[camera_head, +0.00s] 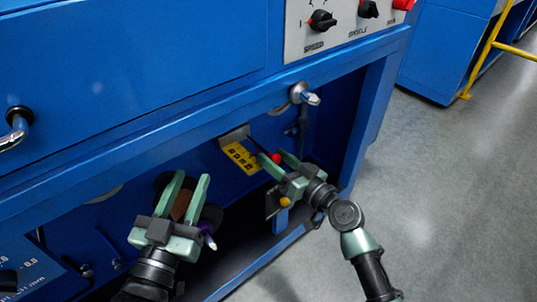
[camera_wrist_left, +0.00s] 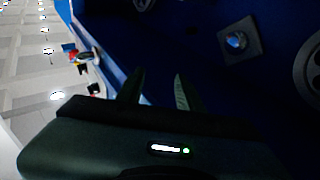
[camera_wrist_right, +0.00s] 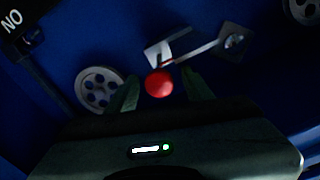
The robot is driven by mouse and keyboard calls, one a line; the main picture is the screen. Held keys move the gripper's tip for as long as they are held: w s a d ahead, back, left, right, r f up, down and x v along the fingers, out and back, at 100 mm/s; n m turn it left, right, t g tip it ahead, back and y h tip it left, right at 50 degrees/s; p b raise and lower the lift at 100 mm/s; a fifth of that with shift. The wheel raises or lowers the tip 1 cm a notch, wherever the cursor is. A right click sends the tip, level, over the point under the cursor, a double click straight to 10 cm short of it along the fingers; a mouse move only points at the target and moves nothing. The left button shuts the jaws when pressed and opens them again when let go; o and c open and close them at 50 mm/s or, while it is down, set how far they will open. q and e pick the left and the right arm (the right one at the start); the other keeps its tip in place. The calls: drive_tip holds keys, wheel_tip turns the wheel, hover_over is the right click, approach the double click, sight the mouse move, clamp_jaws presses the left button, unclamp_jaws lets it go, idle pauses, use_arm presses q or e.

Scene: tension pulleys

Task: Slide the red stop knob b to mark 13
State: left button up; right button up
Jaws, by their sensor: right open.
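The red knob (camera_head: 276,158) sits at the yellow scale plate (camera_head: 241,156) inside the blue machine's lower bay. The plate's marks are too small to read. My right gripper (camera_head: 273,156) is open, its fingertips on either side of the knob. In the right wrist view the red knob (camera_wrist_right: 159,84) shows between the two fingers, with a visible gap to each. A pale metal bracket (camera_wrist_right: 165,48) and a rod lie just behind it. My left gripper (camera_head: 191,178) is open in front of the bay further left, with a brown round part (camera_head: 180,205) behind its fingers.
The control panel (camera_head: 335,22) is above. A spoked pulley (camera_wrist_right: 99,90) is left of the knob in the right wrist view. The floor (camera_head: 440,190) at the right is clear.

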sight(267, 153)
drive_tip(key=shift+x, duration=1.45)
clamp_jaws()
idle(0.3)
